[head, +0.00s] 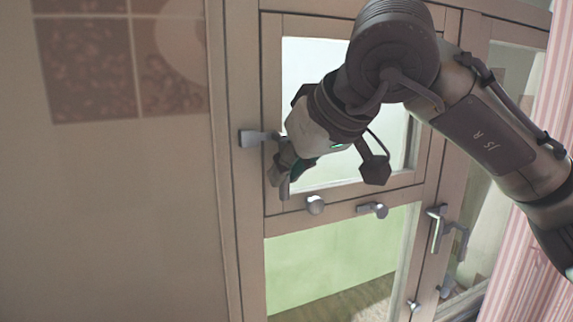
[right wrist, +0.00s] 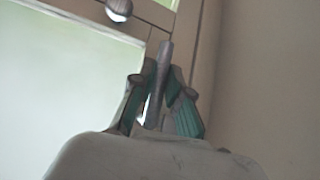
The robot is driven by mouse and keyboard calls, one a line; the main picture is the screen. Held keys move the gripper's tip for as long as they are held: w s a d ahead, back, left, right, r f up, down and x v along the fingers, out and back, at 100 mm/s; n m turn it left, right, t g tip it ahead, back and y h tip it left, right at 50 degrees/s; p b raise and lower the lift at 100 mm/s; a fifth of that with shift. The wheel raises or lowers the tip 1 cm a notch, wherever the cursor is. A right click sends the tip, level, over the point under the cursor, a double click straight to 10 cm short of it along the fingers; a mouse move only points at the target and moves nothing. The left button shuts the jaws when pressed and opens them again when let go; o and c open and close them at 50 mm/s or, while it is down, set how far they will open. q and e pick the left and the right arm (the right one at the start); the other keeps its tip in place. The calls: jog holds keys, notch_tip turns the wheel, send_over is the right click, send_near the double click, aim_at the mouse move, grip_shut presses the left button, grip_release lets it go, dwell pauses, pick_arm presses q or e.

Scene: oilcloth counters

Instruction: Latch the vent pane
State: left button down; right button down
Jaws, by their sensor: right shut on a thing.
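The vent pane (head: 300,75) is the small upper pane in the wooden window frame; it looks flush with the frame, but I cannot tell if it is fully closed. A grey metal latch (head: 255,138) sits at its left edge, part of it hidden behind my gripper. My right gripper (head: 281,178) is at this left edge, shut on the latch handle. In the right wrist view the grey handle bar (right wrist: 164,65) stands between the green-padded fingers of the gripper (right wrist: 160,95). My left gripper is not in view.
A round knob (head: 316,205) and a small grey catch (head: 373,210) are on the rail below the pane. A window handle (head: 437,228) is to the right. A pink striped curtain (head: 520,265) hangs at the far right.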

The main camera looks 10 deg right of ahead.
jog(key=shift+f, duration=0.1)
dwell(0.3)
jog(key=c, duration=1.1)
grip_release()
jog(key=shift+w, duration=0.1)
jog(key=shift+c, duration=0.2)
jog(key=v, duration=1.2)
